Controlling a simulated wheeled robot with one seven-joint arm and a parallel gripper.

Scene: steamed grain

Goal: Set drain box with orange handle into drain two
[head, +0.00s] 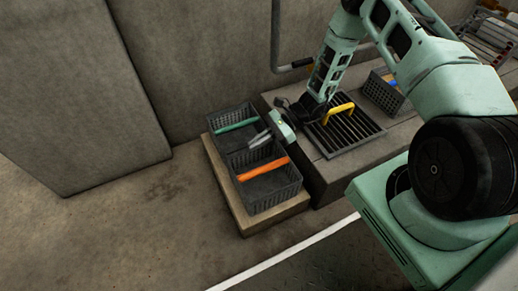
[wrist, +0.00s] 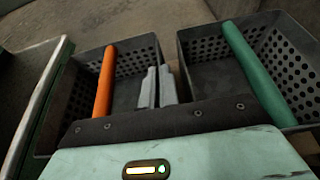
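The drain box with the orange handle (head: 282,191) is a dark perforated basket on a low ledge, nearest the front; its orange bar (wrist: 105,82) is at left in the wrist view. My gripper (head: 262,138) hangs over the side where this box meets the green-handled box (head: 216,121). Its two grey fingers (wrist: 158,85) are together, empty, and apart from both handles. A slatted drain grate (head: 350,138) lies in the raised stone block at right, partly hidden by my arm. I see no label telling which drain is two.
The green handle (wrist: 257,72) is right of my fingers in the wrist view. A yellow handle (head: 338,113) stands at the grate. Another dark basket (head: 378,98) is farther right. A wall and pipe (head: 275,40) are behind; floor at left is clear.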

